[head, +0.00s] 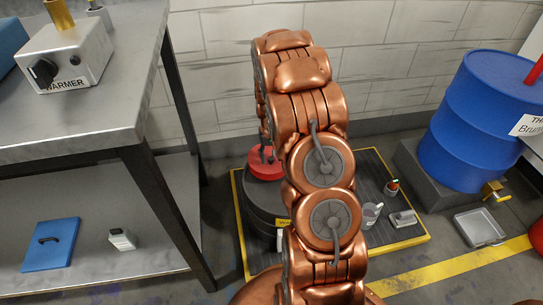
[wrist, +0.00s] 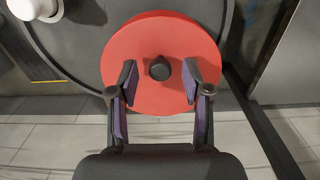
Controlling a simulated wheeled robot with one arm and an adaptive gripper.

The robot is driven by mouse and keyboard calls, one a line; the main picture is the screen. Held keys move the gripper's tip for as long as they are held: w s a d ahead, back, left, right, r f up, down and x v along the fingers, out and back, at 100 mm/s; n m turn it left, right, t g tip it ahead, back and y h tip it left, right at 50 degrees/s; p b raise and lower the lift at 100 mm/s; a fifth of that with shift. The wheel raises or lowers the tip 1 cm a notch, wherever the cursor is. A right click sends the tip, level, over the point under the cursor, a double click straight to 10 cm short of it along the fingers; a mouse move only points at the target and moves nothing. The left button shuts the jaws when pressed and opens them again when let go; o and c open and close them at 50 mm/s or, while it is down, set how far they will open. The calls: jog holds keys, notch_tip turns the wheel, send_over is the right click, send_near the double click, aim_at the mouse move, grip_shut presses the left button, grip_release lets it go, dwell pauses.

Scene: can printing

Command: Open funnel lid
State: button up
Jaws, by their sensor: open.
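The red round lid (head: 266,168) sits on top of a dark round container (head: 262,200) on the yellow-edged pallet, partly hidden behind my copper arm. In the wrist view the red lid (wrist: 160,35) fills the upper middle, with a black knob (wrist: 160,69) at its centre. My gripper (wrist: 159,76) is open over the lid, one finger on each side of the knob, with a gap left and right of it. In the head view my gripper (head: 267,155) is small and mostly hidden by my arm, just above the lid.
A metal table (head: 100,120) with a warmer box (head: 65,55) stands at the left. A blue drum (head: 490,120) stands at the right beside a metal tray (head: 478,227). A clear jug (head: 371,215) and small items are on the pallet (head: 420,238). A tiled wall is behind.

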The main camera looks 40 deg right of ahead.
grip_shut()
dwell(0.3)
dwell(0.3)
